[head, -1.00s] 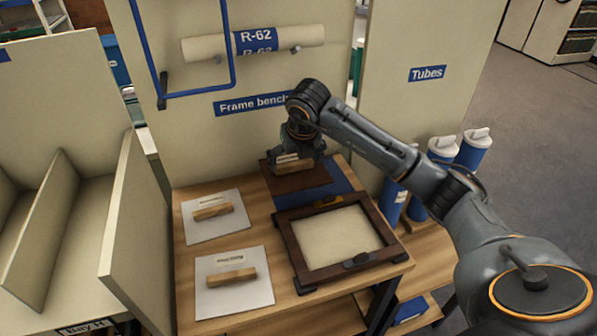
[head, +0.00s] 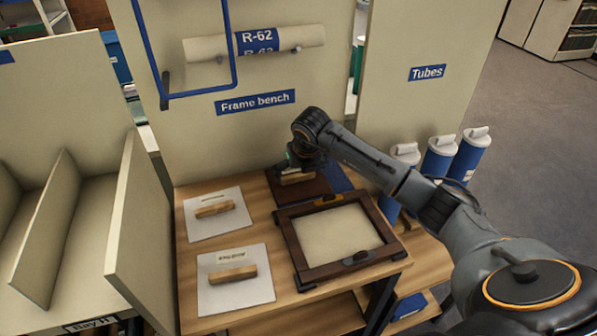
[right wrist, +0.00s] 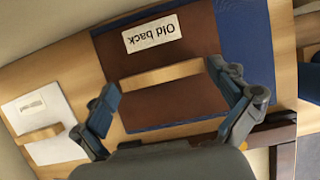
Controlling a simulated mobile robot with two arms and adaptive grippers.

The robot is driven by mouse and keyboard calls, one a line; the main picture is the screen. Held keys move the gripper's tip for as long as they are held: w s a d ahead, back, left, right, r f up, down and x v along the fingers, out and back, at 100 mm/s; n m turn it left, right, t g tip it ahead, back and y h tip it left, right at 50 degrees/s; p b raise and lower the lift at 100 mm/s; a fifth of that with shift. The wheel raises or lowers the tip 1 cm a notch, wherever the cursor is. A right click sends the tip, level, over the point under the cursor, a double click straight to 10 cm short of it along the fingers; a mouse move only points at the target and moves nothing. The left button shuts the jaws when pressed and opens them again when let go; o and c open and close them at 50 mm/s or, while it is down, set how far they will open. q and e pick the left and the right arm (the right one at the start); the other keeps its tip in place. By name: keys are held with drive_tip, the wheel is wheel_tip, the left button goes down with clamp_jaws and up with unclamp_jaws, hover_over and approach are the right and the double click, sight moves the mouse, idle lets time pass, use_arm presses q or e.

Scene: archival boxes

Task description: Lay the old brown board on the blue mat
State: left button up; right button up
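The old brown board (head: 316,187) is a dark flat panel with a light wooden handle and a label reading "Old back". It also shows in the right wrist view (right wrist: 185,100). It is level over the blue mat (head: 341,178), covering most of it. In the right wrist view the mat (right wrist: 245,40) shows along the board's right side and in strips above and below it. I cannot tell whether a thin gap is left between them. My right gripper (right wrist: 162,75) has its fingers at the two ends of the handle, holding it. My left gripper is out of view.
A dark wooden frame (head: 284,232) with a cream panel stands close in front of the mat. Two white boards with wooden handles, a far one (head: 238,222) and a near one (head: 238,294), lie at left. The upright back panel (head: 200,130) is close behind. Blue tubes (head: 437,158) stand at right.

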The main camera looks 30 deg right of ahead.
drive_tip(key=shift+r, duration=0.15)
drive_tip(key=v, duration=1.1)
drive_tip(key=shift+s+r+b, duration=0.3)
drive_tip(key=shift+r, duration=0.05)
drive_tip(key=shift+a, duration=0.1)
